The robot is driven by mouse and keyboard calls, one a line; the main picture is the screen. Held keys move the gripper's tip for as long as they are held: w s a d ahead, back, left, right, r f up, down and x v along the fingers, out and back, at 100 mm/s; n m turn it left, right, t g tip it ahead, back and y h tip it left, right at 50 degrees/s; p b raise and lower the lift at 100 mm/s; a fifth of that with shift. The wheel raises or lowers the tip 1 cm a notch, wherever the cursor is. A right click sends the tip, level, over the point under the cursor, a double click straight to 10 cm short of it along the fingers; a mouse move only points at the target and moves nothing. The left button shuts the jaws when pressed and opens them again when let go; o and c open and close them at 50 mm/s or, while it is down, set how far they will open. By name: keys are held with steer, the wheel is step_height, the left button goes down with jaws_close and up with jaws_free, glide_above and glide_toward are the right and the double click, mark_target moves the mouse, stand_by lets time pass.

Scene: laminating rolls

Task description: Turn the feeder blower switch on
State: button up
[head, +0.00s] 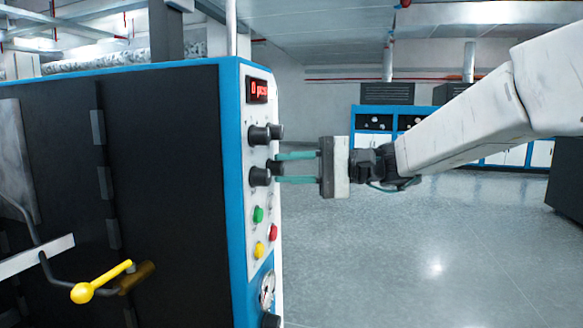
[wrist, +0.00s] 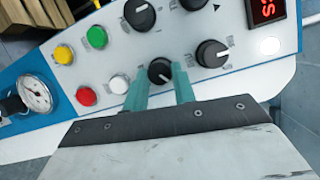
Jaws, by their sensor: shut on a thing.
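My gripper (head: 277,168) reaches in from the right to the front of the control panel (head: 246,220). In the wrist view its teal fingers (wrist: 166,80) are shut on a black rotary knob (wrist: 160,70) with a pale pointer line, one finger on each side. In the head view this knob is mostly hidden by the fingers and the neighbouring knob. I cannot read its label, so I cannot tell from lettering whether it is the feeder blower switch.
Other black knobs (wrist: 212,53) (wrist: 139,14) sit close by. Green (wrist: 97,37), yellow (wrist: 63,54), red (wrist: 86,96) and white (wrist: 119,83) buttons and a gauge (wrist: 36,95) share the panel. A red display (head: 258,90) is above. A yellow-handled lever (head: 90,290) stands at lower left. Floor at right is clear.

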steer(key=shift+f+m, duration=0.15)
steer(key=shift+m, duration=0.45)
steer(key=shift+y, duration=0.3)
steer(key=o, duration=1)
steer(key=shift+d, duration=0.15)
steer(key=d, duration=0.7)
steer(key=shift+d+f, duration=0.15)
steer(key=shift+d, duration=0.15)
